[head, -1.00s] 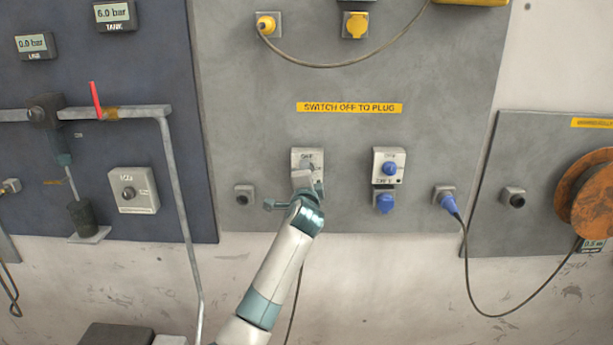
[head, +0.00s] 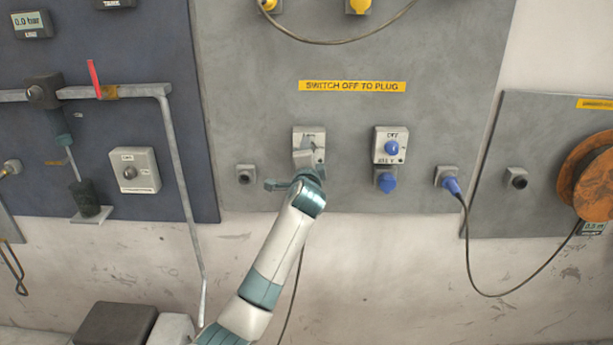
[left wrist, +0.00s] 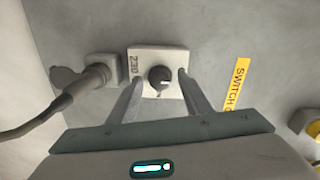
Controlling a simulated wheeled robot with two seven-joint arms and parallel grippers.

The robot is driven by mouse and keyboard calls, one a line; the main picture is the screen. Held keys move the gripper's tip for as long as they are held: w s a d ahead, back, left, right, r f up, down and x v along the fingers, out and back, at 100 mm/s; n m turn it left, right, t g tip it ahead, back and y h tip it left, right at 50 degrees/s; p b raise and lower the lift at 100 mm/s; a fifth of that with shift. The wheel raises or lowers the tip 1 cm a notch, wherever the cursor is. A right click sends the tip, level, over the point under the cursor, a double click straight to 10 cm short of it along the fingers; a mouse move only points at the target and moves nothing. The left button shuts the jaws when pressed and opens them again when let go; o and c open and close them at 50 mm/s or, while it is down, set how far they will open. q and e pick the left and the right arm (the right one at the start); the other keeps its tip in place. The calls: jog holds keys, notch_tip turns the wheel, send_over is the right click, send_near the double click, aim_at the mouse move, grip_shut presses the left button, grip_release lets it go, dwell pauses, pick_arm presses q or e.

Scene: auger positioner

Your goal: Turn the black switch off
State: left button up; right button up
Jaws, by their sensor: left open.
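The black switch (left wrist: 160,77) is a round black knob on a pale square plate (left wrist: 142,57). A pale mark on the knob points right in the left wrist view, toward the yellow label. My left gripper (left wrist: 154,76) is open, with one finger on each side of the knob; whether they touch it I cannot tell. In the head view my left gripper (head: 308,160) is in front of the switch plate (head: 309,134) and hides the knob. My right gripper is not in view.
A plug with a dark cable (left wrist: 92,83) sits beside the switch plate in the left wrist view. A blue switch (head: 391,148) is to the right of the plate. A yellow "switch off to plug" label (head: 352,86) is above. A grey pipe (head: 178,170) stands left.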

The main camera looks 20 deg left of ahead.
pick_arm(q)
jog(key=b+v, duration=0.4)
jog(key=v, duration=1.2)
jog(key=shift+s, duration=0.2)
